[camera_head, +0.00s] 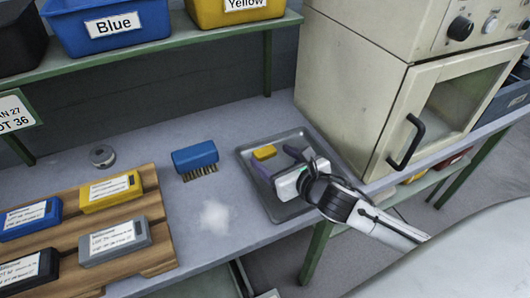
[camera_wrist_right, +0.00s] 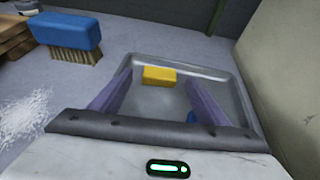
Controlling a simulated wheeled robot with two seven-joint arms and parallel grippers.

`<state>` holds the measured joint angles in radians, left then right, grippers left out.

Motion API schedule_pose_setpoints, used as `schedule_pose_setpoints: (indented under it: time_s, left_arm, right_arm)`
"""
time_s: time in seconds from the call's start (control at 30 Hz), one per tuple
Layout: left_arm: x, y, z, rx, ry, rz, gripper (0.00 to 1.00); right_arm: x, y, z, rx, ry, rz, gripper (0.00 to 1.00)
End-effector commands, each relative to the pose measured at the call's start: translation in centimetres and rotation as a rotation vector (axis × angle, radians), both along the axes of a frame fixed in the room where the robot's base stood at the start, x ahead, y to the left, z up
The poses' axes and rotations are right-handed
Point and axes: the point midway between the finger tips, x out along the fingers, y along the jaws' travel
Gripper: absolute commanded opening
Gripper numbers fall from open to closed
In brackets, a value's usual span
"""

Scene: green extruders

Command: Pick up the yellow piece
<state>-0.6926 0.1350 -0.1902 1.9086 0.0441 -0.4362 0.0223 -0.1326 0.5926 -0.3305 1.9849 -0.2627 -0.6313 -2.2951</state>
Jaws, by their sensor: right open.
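The yellow piece (camera_head: 264,153) is a small block lying in the grey metal tray (camera_head: 246,163), near the tray's far left part in the head view. In the right wrist view the yellow piece (camera_wrist_right: 159,76) lies ahead, between the lines of the two purple fingers. My right gripper (camera_head: 271,158) is over the tray, open and empty, with its fingers on either side of the view to the piece. Whether the fingertips are level with the piece, I cannot tell. My left gripper is not in view.
A blue piece (camera_wrist_right: 193,117) is partly hidden by the right finger. A blue brush (camera_head: 195,158) stands left of the tray, near white powder (camera_head: 215,215). A beige oven (camera_head: 365,85) rises close on the right. A wooden rack (camera_head: 160,235) holds labelled boxes.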

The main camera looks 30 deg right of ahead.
Motion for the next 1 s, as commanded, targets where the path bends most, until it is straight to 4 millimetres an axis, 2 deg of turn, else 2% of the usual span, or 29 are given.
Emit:
schedule_pose_setpoints:
  time_s: [0.1,0.2,0.47,0.5,0.77,1.0]
  left_arm:
    - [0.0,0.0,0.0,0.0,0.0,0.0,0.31]
    - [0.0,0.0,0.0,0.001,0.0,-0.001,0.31]
    - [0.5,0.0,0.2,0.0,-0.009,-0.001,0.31]
    - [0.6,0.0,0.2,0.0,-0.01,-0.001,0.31]
    - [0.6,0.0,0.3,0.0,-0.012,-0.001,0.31]
    - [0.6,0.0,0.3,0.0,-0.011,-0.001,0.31]
  right_arm:
    - [1.9,0.1,-0.5,0.002,-0.002,-0.002,0.69]
    - [2.8,0.1,-0.9,0.0,-0.001,-0.001,0.69]
    - [3.1,0.2,-1.1,-0.001,0.0,0.001,0.69]
    - [3.1,0.2,-1.1,-0.001,0.0,0.001,0.67]
    - [3.1,0.2,-1.1,-0.001,0.0,0.001,0.24]
    - [3.1,0.1,-0.9,0.0,-0.002,0.001,0.24]
